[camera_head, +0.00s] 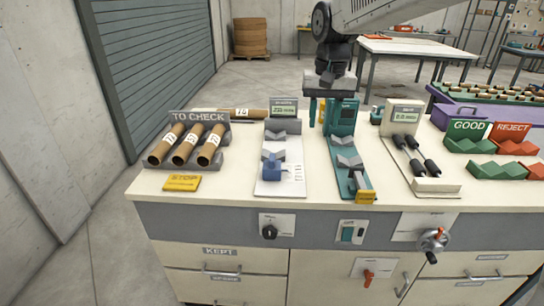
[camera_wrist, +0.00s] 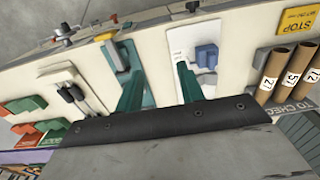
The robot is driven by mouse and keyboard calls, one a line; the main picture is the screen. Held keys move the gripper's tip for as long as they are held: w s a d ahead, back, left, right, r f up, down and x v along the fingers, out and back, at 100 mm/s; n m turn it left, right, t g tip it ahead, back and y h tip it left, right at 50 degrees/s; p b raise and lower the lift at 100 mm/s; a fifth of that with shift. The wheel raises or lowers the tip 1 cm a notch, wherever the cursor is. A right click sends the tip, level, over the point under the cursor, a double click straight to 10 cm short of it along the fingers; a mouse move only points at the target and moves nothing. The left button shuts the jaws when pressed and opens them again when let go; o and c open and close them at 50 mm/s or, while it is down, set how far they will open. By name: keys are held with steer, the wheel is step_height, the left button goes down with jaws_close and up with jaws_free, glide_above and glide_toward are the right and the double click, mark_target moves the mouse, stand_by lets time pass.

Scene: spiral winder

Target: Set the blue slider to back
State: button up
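The blue slider (camera_head: 273,168) is a small block with a knob on top. It sits toward the near end of a long white panel (camera_head: 268,188) with a small scale on its right side; the scale text is too small to read. In the wrist view, the blue slider (camera_wrist: 206,56) stands to the right of my fingers. My gripper (camera_head: 322,118) hangs over the back of the bench, behind and to the right of the slider and apart from it. In the wrist view, the two teal fingers of my gripper (camera_wrist: 158,78) are spread, with nothing between them.
A rack of brown tubes (camera_head: 187,146) stands left of the panel, with a yellow STOP plate (camera_head: 182,183) in front. Another tube (camera_head: 243,113) lies behind. A teal device (camera_head: 342,118) and a white station with black handles (camera_head: 407,143) stand right. Green and red trays lie farther right.

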glide_above(272, 157)
step_height(272, 157, down, 11)
steer(key=shift+w+d+r, duration=0.1)
step_height(272, 157, down, 8)
steer(key=shift+r, duration=0.1)
